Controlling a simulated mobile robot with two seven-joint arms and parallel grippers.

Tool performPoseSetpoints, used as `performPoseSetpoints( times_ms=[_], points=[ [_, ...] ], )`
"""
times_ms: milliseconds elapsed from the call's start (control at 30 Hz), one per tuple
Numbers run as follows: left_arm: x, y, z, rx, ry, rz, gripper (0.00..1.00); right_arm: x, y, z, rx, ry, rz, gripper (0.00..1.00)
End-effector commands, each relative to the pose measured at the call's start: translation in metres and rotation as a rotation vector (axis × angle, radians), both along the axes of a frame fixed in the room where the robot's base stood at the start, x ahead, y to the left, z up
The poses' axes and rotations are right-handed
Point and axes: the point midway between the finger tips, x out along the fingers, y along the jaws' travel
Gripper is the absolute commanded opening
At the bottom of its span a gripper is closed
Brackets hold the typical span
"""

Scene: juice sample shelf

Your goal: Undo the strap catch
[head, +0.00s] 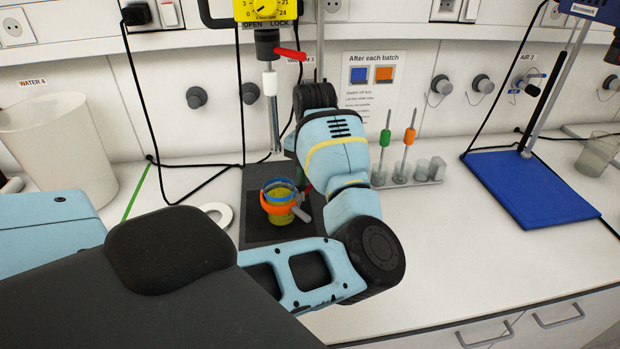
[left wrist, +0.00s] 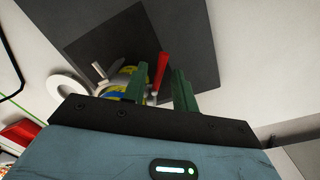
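A cup of yellow-green liquid (head: 279,215) stands on a dark square plate (head: 256,232) in the head view. An orange strap (head: 272,208) and a blue band (head: 274,184) go around it, with a grey piece (head: 300,213) sticking out at the right. The cup is partly hidden in the left wrist view (left wrist: 117,84). A red lever (left wrist: 160,71) beside it shows between my left gripper's fingers (left wrist: 160,78). These fingers are apart, and I see no clear contact with the lever. In the head view my arm hides most of this gripper. My right gripper is not in view.
A white ring (head: 217,215) lies left of the plate. A stirrer shaft (head: 272,115) hangs behind the cup. A rack with green and orange tools (head: 412,180) stands to the right, and a blue stand base (head: 532,195) further right. The front right counter is clear.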

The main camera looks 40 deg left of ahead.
Motion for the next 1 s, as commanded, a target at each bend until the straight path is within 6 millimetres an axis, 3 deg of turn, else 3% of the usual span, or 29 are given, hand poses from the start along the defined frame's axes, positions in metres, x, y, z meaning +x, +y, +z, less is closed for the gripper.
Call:
performPoseSetpoints(
  times_ms=[33, 200, 433, 700, 1000],
  points=[
    [0.000, 0.000, 0.000, 0.000, 0.000, 0.000, 0.21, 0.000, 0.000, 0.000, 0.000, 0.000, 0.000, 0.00],
    [0.000, 0.000, 0.000, 0.000, 0.000, 0.000, 0.00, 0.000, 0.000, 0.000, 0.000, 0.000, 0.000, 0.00],
    [0.000, -0.001, 0.003, -0.001, -0.002, -0.026, 0.00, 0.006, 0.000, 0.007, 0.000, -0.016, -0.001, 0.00],
    [0.001, -0.010, 0.009, -0.002, -0.012, -0.280, 0.00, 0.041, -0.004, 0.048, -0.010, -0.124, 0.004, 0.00],
    [0.000, -0.013, 0.000, 0.001, 0.000, -0.400, 0.00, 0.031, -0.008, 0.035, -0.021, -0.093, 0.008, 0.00]
  ],
)
